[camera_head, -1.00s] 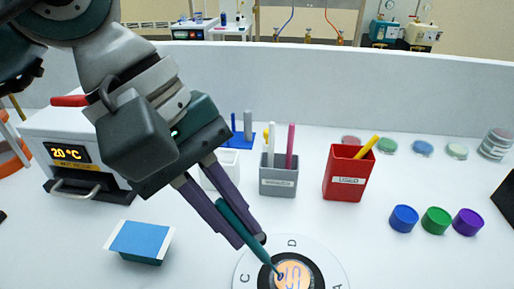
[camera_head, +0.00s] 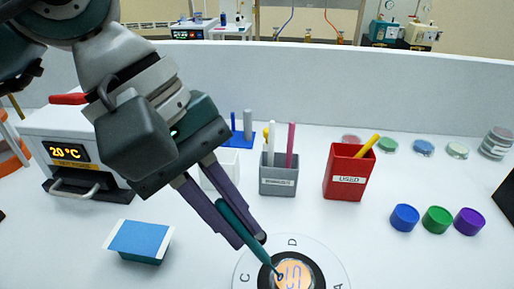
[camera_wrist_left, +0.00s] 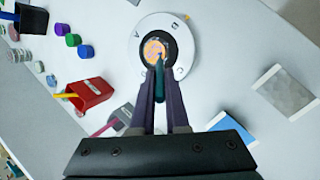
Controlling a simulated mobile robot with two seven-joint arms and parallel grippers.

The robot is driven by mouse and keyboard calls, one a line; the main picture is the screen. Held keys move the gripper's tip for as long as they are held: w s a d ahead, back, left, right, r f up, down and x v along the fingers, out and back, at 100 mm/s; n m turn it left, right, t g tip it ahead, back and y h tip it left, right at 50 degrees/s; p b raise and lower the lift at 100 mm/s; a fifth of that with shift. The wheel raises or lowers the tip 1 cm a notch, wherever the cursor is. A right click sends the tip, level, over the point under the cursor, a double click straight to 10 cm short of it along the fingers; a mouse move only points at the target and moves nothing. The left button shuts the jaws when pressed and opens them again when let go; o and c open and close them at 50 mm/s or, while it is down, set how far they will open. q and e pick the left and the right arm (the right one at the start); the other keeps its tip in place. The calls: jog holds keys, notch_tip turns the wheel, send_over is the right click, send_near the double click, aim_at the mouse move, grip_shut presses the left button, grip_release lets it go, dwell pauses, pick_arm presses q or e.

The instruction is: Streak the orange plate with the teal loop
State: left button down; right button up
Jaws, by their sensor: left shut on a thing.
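My left gripper (camera_head: 250,240) is shut on the teal loop (camera_head: 262,256), which slants down and to the right in the head view. The loop's tip is at the left part of the orange plate (camera_head: 294,274), on or just above its surface; I cannot tell if it touches. Dark wavy streak lines show on the plate. The plate sits in a dark ring at the middle of a white lettered disc (camera_head: 324,262), cut off by the lower picture edge. In the left wrist view the teal loop (camera_wrist_left: 159,85) points at the orange plate (camera_wrist_left: 154,48). My right gripper is out of view.
A grey holder (camera_head: 279,182) with sticks and a red cup (camera_head: 346,175) with a yellow stick stand behind the disc. Blue, green and purple caps (camera_head: 437,219) lie to the right. A blue-topped block (camera_head: 140,239) and a heater (camera_head: 75,155) are at left.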

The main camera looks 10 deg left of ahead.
aim_at(263, 250)
pick_arm(q)
jog(key=shift+b, duration=0.35)
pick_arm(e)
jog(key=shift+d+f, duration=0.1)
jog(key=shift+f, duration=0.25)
pick_arm(q)
jog(key=shift+f+b, duration=0.5)
jog(key=shift+b, duration=0.2)
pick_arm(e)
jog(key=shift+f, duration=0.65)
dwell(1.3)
pick_arm(q)
jog(key=shift+d+b, duration=0.75)
jog(key=shift+d, duration=0.05)
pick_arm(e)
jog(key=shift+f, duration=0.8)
pick_arm(q)
jog(key=shift+d, duration=0.15)
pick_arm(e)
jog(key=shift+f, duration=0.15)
pick_arm(q)
jog(key=shift+d+b, duration=0.25)
jog(key=shift+b, duration=0.2)
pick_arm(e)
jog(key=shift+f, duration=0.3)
pick_arm(q)
jog(key=shift+d, duration=0.1)
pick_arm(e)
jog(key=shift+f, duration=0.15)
